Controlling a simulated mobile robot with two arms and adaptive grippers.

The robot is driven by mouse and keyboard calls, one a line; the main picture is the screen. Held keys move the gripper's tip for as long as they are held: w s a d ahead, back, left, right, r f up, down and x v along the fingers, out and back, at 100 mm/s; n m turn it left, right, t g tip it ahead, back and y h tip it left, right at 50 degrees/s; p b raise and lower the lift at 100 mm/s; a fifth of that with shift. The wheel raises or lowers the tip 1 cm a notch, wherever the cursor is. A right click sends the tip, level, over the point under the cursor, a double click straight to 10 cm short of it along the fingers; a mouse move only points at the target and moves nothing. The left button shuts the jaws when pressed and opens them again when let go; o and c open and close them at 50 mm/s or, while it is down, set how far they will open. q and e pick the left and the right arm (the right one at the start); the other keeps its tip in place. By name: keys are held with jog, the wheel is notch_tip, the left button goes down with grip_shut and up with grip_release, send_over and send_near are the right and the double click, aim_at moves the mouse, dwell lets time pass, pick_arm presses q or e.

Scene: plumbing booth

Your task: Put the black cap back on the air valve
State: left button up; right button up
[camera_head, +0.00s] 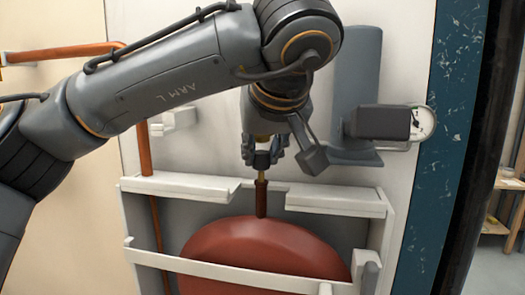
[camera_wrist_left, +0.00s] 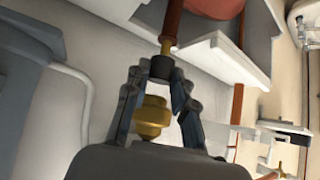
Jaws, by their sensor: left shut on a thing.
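My left gripper (camera_head: 262,158) points down over the middle of the red tank (camera_head: 265,245). Its fingers (camera_wrist_left: 157,72) are shut on the black cap, a short dark cylinder (camera_wrist_left: 161,68) between the fingertips. The thin brass air valve stem (camera_head: 261,176) stands upright on a red-brown pipe (camera_head: 261,198) from the tank's top. In the wrist view the brass stem (camera_wrist_left: 166,46) lines up with the cap and appears to meet its end; whether it is seated is hidden. A brass-coloured rounded piece (camera_wrist_left: 152,118) sits between the fingers, nearer the palm. My right gripper is out of view.
A white frame (camera_head: 180,187) surrounds the tank, with a gap at the valve and a front rail (camera_head: 215,272). A grey bracket (camera_head: 355,100) with a dark block (camera_head: 380,122) and a round gauge (camera_head: 422,123) is close right. A copper pipe (camera_head: 145,150) runs at left.

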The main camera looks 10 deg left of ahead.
pick_arm(q)
jog(key=shift+f, duration=0.2)
jog(key=shift+f+b, duration=0.65)
jog(key=shift+f, duration=0.3)
jog(key=o, duration=0.8)
